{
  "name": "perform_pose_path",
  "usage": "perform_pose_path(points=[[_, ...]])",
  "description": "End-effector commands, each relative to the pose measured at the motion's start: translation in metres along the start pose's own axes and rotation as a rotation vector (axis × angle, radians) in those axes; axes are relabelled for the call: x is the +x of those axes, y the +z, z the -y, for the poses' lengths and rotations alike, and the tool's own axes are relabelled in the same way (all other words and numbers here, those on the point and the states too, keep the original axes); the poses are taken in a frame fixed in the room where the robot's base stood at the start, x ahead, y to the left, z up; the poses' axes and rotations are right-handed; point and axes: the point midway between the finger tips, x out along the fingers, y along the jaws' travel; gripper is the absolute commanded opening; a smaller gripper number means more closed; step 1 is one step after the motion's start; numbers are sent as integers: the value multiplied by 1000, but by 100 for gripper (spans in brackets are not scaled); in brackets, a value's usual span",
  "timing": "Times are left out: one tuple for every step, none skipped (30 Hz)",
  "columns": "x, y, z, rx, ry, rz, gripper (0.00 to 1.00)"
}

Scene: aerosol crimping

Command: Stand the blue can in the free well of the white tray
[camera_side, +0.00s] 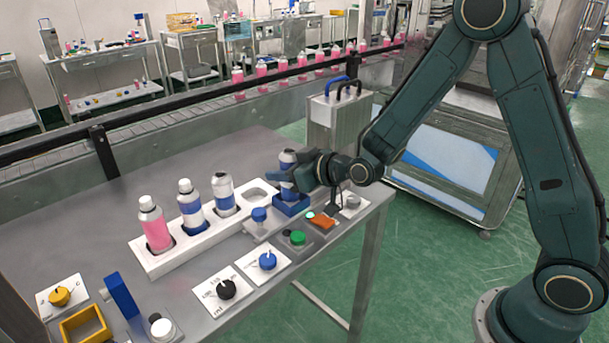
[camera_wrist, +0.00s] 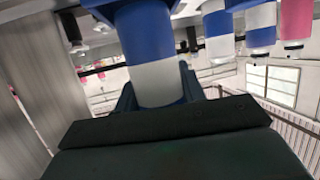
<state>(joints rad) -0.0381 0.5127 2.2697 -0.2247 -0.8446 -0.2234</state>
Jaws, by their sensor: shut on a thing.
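The white tray (camera_side: 165,262) lies on the metal table. From left to right it holds a pink can (camera_side: 154,224), a blue-and-white can (camera_side: 190,206) and another blue-and-white can (camera_side: 223,194). The free well (camera_side: 259,192) is at its right end. My gripper (camera_side: 293,179) is right of that well, shut on the blue can (camera_side: 288,158), which is upright at the blue holder (camera_side: 291,207). Whether its base touches the holder is hard to tell. In the wrist view the blue can (camera_wrist: 155,75) sits between my fingers, and the view looks upside down.
A blue-topped press (camera_side: 260,222), green button (camera_side: 297,238) and orange rocker switch (camera_side: 322,222) stand close in front of the holder. Knob plates (camera_side: 227,289) line the front edge. A metal box with handles (camera_side: 338,120) stands behind my gripper.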

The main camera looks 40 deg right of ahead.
Motion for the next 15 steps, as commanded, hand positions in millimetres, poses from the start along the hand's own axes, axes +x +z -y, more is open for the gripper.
perform_pose_path(points=[[2, 6, 0, 0, 0, 1, 14], [4, 9, 0, 0, 0, 2, 14], [5, 13, 0, 0, 0, 2, 14], [6, 15, 0, 0, 1, 1, 14], [6, 17, 0, 1, 1, 1, 14], [7, 19, 0, 1, 0, 1, 14], [8, 20, 0, 0, 0, 0, 14], [8, 21, 0, 0, 1, -1, 14], [8, 22, 0, 0, 1, -2, 14], [8, 22, 0, 0, 1, -2, 14], [8, 22, 0, 0, 1, -2, 14], [8, 22, 0, -1, 1, -3, 14], [8, 22, 0, -1, 1, -3, 14], [8, 22, 0, -1, 1, -3, 14], [8, 22, 0, -1, 1, -2, 14]])
